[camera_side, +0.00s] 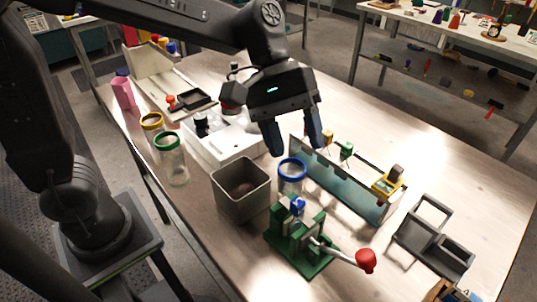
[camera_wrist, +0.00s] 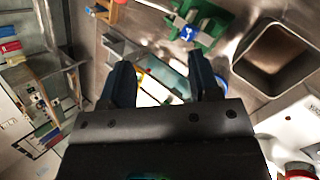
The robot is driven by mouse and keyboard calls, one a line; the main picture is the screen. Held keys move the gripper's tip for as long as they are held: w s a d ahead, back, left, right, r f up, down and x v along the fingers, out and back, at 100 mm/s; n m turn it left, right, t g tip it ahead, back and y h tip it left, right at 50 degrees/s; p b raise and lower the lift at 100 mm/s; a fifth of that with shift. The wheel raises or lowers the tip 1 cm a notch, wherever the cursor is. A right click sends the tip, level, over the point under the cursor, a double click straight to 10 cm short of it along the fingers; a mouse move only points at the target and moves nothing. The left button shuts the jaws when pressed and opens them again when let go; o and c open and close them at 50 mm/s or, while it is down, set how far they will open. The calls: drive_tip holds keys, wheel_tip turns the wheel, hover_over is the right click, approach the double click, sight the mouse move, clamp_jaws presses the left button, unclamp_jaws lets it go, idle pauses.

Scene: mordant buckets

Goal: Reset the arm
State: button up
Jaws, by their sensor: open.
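My gripper (camera_side: 294,137) is open and empty, held above the table. A blue-rimmed glass jar (camera_side: 291,172) stands below the fingers. A grey square bucket (camera_side: 241,187) stands to its left, and it also shows at the upper right of the wrist view (camera_wrist: 277,57).
A green press (camera_side: 287,248) with a red-knobbed lever stands near the front. A green-rimmed jar (camera_side: 171,160), a yellow-rimmed jar (camera_side: 151,123) and a pink cup (camera_side: 122,94) stand left. A dark divided holder (camera_side: 433,240) lies at right. The table's far right is clear.

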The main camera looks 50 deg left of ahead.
drive_tip(key=s+a+m+t+y, duration=0.3)
drive_tip(key=s+a, duration=0.2)
drive_tip(key=a, duration=0.3)
drive_tip(key=s+a+f+m+t+y, duration=0.1)
drive_tip(key=s+a+m+t+y, duration=0.1)
drive_tip(key=s+a, duration=0.3)
drive_tip(key=a+t+y, duration=0.1)
drive_tip(key=a, duration=0.3)
drive_tip(key=shift+s+a+f+m+t+y, duration=0.2)
drive_tip(key=shift+s+a+m+t+y, duration=0.05)
drive_tip(key=shift+m+t+y, duration=0.15)
